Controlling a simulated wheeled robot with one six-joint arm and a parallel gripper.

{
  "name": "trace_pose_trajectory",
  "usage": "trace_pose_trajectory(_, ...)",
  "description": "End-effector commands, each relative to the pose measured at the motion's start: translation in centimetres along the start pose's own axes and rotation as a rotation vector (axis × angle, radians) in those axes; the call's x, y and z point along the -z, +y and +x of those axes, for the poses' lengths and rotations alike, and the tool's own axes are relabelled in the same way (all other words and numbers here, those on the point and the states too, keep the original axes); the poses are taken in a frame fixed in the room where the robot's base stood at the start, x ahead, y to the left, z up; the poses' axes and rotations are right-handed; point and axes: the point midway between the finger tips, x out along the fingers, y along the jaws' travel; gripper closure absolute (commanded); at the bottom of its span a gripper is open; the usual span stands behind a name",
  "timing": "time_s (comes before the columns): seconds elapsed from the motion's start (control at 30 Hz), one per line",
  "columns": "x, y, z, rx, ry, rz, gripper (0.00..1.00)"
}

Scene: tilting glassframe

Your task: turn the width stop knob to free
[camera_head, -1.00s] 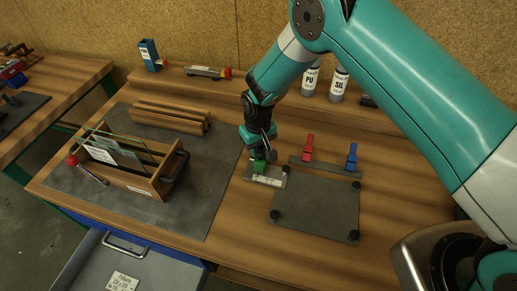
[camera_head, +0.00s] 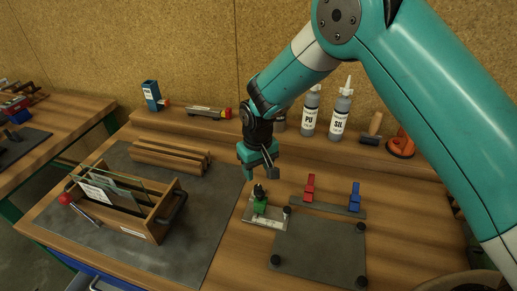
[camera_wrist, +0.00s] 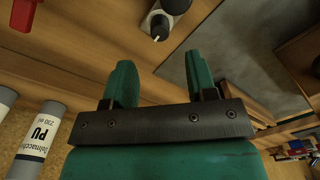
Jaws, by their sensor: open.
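A red clamp (camera_head: 309,188) and a blue clamp (camera_head: 355,197) stand on a bar right of the knob, behind a dark plate (camera_head: 320,248). A wooden frame with glass panes (camera_head: 125,205) stands left. Bottles (camera_head: 340,115) stand on the back shelf.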

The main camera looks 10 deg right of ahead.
Motion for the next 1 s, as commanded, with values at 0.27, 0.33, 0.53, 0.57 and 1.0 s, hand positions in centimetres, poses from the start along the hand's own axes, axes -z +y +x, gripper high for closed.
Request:
trace_pose_trajectory(0.27, 0.1, 0.0, -6.5, 0.000, 0.004, 0.000, 0.48)
trace_pose_trajectory(0.33, 0.1, 0.0, -7.6, 0.000, 0.003, 0.000, 0.48)
trace_pose_trajectory(0.53, 0.0, 0.0, -9.4, 0.000, -0.001, -0.001, 0.48)
trace_pose_trajectory(0.57, 0.0, 0.0, -9.4, 0.000, -0.001, 0.000, 0.48)
trace_pose_trajectory(1.0, -0.1, 0.0, -9.7, 0.001, 0.000, -0.001, 0.48)
